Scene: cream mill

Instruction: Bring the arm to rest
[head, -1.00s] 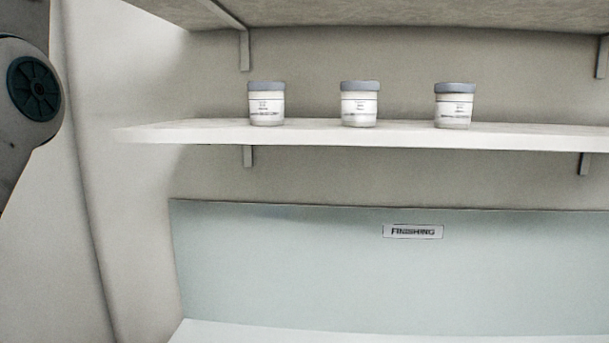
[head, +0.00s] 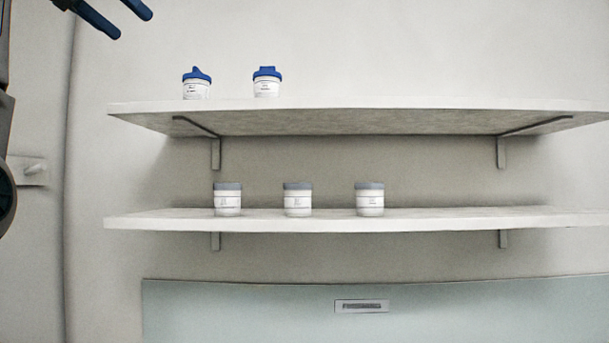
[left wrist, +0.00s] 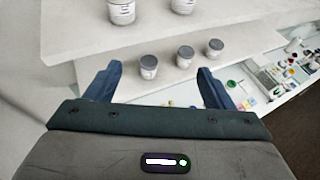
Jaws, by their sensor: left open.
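My left gripper (head: 131,24) shows at the top left of the head view, its two dark blue fingers apart with nothing between them. Its arm runs down the left edge. In the left wrist view the open fingers (left wrist: 158,70) point toward the shelves, and the jaws are empty. One grey-lidded jar (left wrist: 148,66) appears between the fingers in that picture, but beyond them on the shelf. My right gripper is in neither view.
The upper shelf (head: 400,118) bears two blue-lidded jars (head: 196,85). The lower shelf (head: 450,222) bears three grey-lidded white jars (head: 228,200). A pale blue panel (head: 230,315) with a sign (head: 361,306) is below. Small coloured items lie on a counter (left wrist: 272,107).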

